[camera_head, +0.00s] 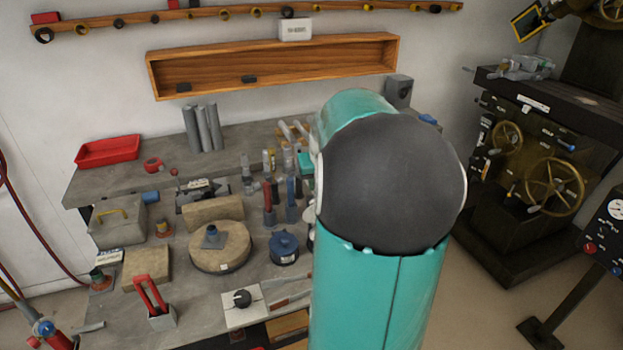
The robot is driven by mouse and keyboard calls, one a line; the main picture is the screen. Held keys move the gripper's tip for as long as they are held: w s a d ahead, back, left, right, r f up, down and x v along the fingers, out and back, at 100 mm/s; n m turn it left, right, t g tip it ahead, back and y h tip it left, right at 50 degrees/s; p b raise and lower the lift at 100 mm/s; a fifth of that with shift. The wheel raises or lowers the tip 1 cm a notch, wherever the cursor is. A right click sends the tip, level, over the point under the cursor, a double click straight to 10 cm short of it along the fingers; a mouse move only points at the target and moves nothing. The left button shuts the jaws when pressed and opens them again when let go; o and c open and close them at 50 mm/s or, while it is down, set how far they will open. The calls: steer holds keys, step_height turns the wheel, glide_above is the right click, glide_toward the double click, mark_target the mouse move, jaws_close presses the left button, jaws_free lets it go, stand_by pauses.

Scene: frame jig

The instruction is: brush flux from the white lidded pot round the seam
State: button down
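My teal and dark grey arm fills the middle right of the view and hides much of the bench. My gripper is not in view. A whitish rounded object (310,236) shows only as a sliver at the arm's left edge; I cannot tell if it is the white lidded pot. A blue lidded pot (284,248) stands on the bench just left of it. No brush or seam can be made out with certainty.
The grey bench (205,291) holds a round tan block (219,257), a red-handled holder (160,314), a red tray (108,151) and upright grey cylinders (203,128). A wooden shelf (280,68) hangs above. A dark machine with handwheels (525,190) stands at right.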

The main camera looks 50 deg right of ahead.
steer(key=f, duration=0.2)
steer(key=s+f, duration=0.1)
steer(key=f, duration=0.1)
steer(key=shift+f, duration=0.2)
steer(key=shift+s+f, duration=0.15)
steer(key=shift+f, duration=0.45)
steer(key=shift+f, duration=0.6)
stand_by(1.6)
